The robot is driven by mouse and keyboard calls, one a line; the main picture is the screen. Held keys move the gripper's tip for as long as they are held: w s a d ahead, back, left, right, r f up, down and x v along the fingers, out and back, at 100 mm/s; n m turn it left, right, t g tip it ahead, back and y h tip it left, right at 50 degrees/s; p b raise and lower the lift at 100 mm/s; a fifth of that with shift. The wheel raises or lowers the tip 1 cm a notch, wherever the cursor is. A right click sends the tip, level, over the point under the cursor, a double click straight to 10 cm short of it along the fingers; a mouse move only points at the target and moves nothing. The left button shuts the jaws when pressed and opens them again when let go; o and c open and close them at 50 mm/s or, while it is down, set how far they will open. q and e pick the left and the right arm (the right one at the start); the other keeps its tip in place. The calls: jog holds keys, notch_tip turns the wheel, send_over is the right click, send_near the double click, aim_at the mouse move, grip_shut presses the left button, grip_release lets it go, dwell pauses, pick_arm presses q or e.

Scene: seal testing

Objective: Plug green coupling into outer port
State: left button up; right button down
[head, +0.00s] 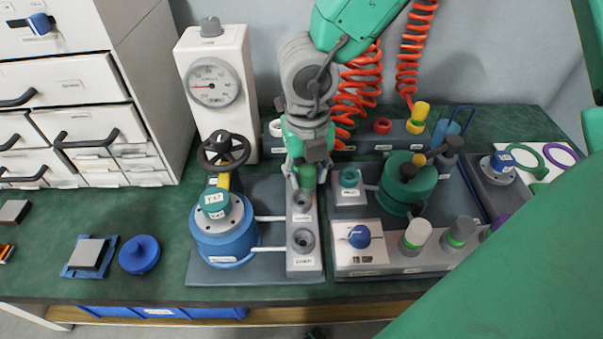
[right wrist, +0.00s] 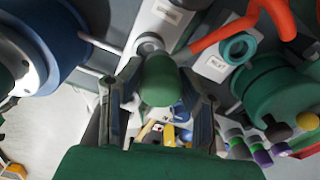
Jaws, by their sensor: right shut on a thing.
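My right gripper (head: 305,172) reaches down from the top of the head view and is shut on the green coupling (head: 307,178). In the right wrist view the coupling (right wrist: 161,80) sits between the two dark fingers. It is over the back end of a grey port block (head: 304,262) with two round ports. The back port (head: 302,201) is just below the gripper, and the front port (head: 303,240) is open and empty. I cannot read which label says outer. Whether the coupling touches the back port is unclear. My left gripper is not in view.
A blue vessel (head: 225,236) with a teal tagged top stands left of the block. A dial gauge column (head: 214,85) and black handwheel (head: 223,151) are behind it. A green vessel (head: 408,186) and knobs stand right. Red coiled hoses (head: 362,90) hang behind the gripper.

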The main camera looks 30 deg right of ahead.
jog(key=shift+d, duration=0.15)
jog(key=shift+a+r+p, duration=0.25)
jog(key=shift+a+p, duration=0.05)
jog(key=shift+a, duration=0.4)
jog(key=shift+d+f, duration=0.25)
jog(key=shift+d, duration=0.75)
jog(key=shift+a+r, duration=0.2)
jog(key=shift+a, duration=0.8)
jog(key=shift+d+f, duration=0.1)
jog(key=shift+d, duration=0.1)
jog(key=shift+a, duration=0.9)
jog(key=shift+d, duration=0.35)
jog(key=shift+a+f, duration=0.25)
jog(key=shift+f, duration=0.05)
